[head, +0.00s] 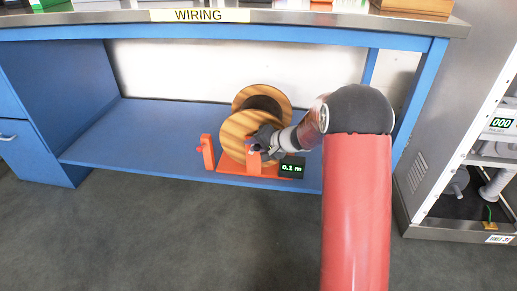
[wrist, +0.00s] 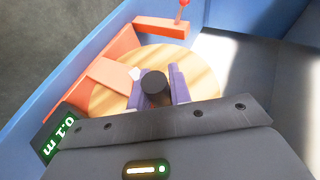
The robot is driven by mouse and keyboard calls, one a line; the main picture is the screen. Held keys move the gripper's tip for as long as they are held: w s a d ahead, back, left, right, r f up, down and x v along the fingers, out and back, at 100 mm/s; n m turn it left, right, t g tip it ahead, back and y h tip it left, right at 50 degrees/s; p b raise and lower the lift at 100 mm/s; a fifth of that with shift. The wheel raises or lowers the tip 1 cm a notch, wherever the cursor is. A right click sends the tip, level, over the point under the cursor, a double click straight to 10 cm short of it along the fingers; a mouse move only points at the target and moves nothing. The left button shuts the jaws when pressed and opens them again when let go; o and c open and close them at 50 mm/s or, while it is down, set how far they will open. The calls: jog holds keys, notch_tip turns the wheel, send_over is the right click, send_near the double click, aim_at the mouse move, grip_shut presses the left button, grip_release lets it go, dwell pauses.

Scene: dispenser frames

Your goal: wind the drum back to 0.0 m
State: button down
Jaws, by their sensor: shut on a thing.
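A wooden cable drum (head: 233,128) sits in an orange stand (head: 228,167) on the blue lower shelf. Its wooden flange also shows in the wrist view (wrist: 202,70). A small dark display (head: 291,167) at the stand's right reads 0.1 m; it shows tilted in the wrist view (wrist: 60,139). My gripper (head: 260,139) is at the drum's near right side. In the wrist view my gripper (wrist: 158,88) has its purple fingers on either side of a dark round knob (wrist: 156,84), shut on it. The rest of the knob is hidden by the gripper.
The blue shelf (head: 130,130) is clear to the left of the drum. A worktop labelled WIRING (head: 200,15) overhangs it, with a blue leg (head: 417,100) at the right. A grey cabinet (head: 430,165) stands at the right. The grey floor in front is open.

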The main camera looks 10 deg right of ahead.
jog(key=shift+w+a+r+n+g+h+p, duration=0.1)
jog(key=shift+w+a+n+g+h+p, duration=0.1)
jog(key=shift+a+g+h+p, duration=0.45)
jog(key=shift+w+a+r+n+g+h+p, duration=0.1)
jog(key=shift+a+n+g+h+p, duration=0.2)
jog(key=shift+h+p, duration=0.65)
jog(key=shift+a+f, duration=0.1)
jog(key=shift+f, duration=0.05)
jog(key=c, duration=1.3)
grip_release()
jog(key=v, duration=0.7)
jog(key=shift+s+r, duration=0.3)
